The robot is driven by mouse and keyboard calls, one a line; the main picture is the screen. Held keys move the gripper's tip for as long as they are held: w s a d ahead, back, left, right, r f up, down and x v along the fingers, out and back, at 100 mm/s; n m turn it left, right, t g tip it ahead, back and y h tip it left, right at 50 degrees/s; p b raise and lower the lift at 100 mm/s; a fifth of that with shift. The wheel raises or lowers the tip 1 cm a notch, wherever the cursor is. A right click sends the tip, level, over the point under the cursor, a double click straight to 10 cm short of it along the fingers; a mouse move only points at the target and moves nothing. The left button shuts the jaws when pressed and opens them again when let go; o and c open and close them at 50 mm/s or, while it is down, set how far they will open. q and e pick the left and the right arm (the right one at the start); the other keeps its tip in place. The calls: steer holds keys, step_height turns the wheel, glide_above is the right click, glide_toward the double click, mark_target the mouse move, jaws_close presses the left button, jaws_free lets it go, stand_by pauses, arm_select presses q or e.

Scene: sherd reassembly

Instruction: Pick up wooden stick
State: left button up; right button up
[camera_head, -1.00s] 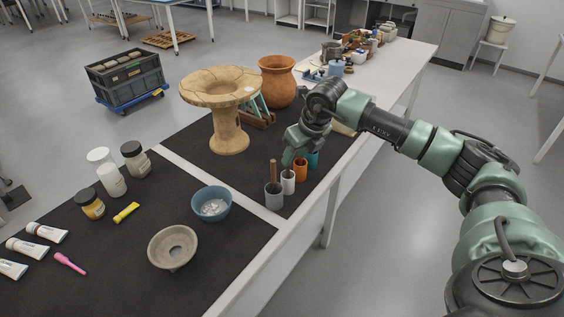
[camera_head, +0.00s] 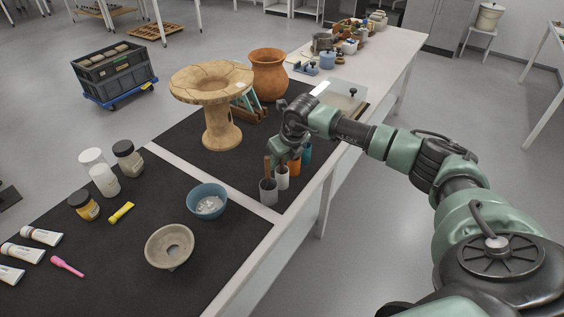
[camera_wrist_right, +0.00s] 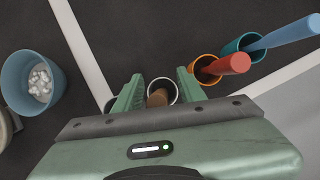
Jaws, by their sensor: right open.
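A brown wooden stick (camera_head: 267,166) stands upright at the grey cup (camera_head: 268,191), the nearest in a row of cups. In the right wrist view a brown stick (camera_wrist_right: 157,98) leans in a light-rimmed cup (camera_wrist_right: 164,84) between the fingers; I cannot tell if it is the same stick. My right gripper (camera_head: 277,156) is open above the near cups. Its fingers (camera_wrist_right: 160,76) point down either side of that cup, and the stick's lower end is hidden. Whether the fingers touch the stick is unclear. My left gripper is out of view.
A white cup (camera_head: 282,178), an orange cup (camera_head: 295,165) and a teal cup (camera_head: 306,153) continue the row. A red stick (camera_wrist_right: 228,65) and a blue stick (camera_wrist_right: 290,34) lean toward the right. A blue bowl (camera_head: 207,203) and a clay pedestal piece (camera_head: 222,128) stand nearby.

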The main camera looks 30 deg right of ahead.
steer(key=shift+c, duration=0.3)
jaws_close()
steer(key=shift+r, duration=0.1)
step_height(320, 180, up, 20)
steer(key=b, duration=0.2)
